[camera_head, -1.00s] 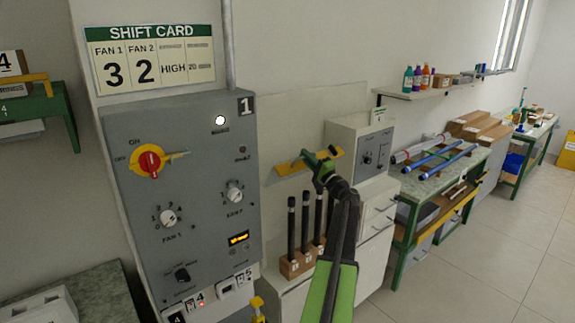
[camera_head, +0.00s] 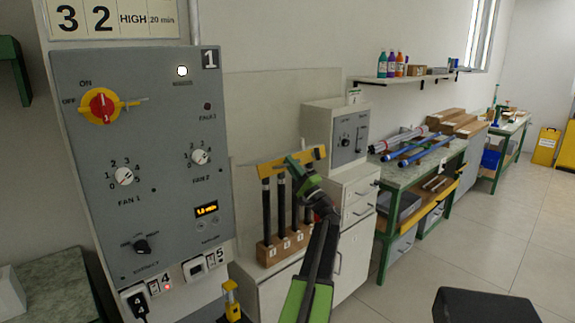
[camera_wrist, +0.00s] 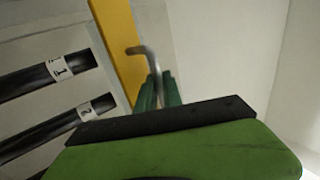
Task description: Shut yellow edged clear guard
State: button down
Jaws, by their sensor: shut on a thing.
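The clear guard shows mainly as its yellow edge (camera_head: 268,168), a slightly tilted bar across the tops of several black rods (camera_head: 281,208) in a wooden block. Its clear sheet is hard to make out. My gripper (camera_head: 297,168) is at the right part of this edge. In the wrist view the yellow edge (camera_wrist: 116,40) runs beside a bent metal handle (camera_wrist: 148,57), and my green fingers (camera_wrist: 158,90) are shut on that handle. Two rods labelled 1 (camera_wrist: 62,67) and 2 (camera_wrist: 85,108) lie left of the edge.
A grey control panel (camera_head: 150,190) with knobs and a red-yellow switch stands at the left. A smaller grey box (camera_head: 335,140) on a white drawer cabinet (camera_head: 355,215) is close to the right of my arm. A bench (camera_head: 400,175) with blue tubes is further right.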

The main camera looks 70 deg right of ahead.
notch_tip(320, 180, down, 7)
jog(key=b, duration=0.5)
jog(key=shift+d, duration=0.15)
jog(key=shift+s+b, duration=0.1)
jog(key=shift+b, duration=0.2)
jog(key=c, duration=1.6)
grip_release()
jog(key=shift+d, duration=0.1)
jog(key=shift+c, duration=0.2)
jog(key=shift+o, duration=0.7)
jog(key=b+v, duration=0.9)
jog(key=v, duration=0.8)
jog(key=shift+a+f, duration=0.2)
jog(key=shift+a, duration=0.05)
